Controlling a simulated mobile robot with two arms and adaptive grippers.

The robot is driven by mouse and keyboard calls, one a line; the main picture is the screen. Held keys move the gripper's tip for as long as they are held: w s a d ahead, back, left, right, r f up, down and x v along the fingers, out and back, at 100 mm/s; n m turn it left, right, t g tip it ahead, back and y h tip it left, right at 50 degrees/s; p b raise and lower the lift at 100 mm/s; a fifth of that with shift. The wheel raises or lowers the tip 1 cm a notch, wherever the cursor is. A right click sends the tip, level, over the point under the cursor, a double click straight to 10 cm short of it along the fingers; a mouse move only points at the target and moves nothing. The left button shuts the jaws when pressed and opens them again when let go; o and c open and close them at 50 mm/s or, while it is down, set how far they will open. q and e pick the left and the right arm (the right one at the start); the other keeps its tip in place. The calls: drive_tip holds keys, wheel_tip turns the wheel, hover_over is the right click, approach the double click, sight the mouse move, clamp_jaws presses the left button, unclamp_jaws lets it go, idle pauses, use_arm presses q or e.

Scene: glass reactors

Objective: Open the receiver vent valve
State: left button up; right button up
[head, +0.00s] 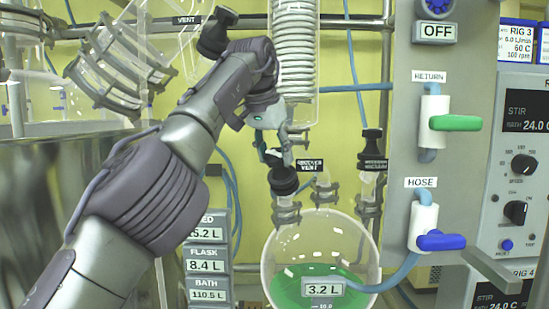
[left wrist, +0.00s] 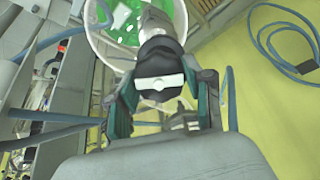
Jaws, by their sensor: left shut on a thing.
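The receiver vent valve has a black knob (head: 284,181) on a clear glass neck, above the round glass receiver (head: 354,237) with green liquid. A black label beside the knob reads "RECEIVER VENT" (head: 310,165). My left gripper (head: 276,158) comes down onto the knob from above and is shut on it. In the left wrist view the knob (left wrist: 160,82), black with a white mark on top, sits between the two fingers of the left gripper (left wrist: 162,92). The receiver with green liquid shows behind it. My right gripper is not in view.
A second black knob labelled vacuum (head: 371,146) stands to the right. The panel holds a green return handle (head: 455,123) and a blue hose handle (head: 441,241). A condenser coil (head: 295,50) hangs above. Another vent knob (head: 217,34) is at the upper left.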

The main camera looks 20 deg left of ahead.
use_arm(q)
drive_tip(key=shift+r+n, duration=0.1)
drive_tip(key=shift+n, duration=0.2)
drive_tip(key=o, duration=1.2)
drive_tip(key=shift+c, duration=0.2)
drive_tip(key=shift+w, duration=0.1)
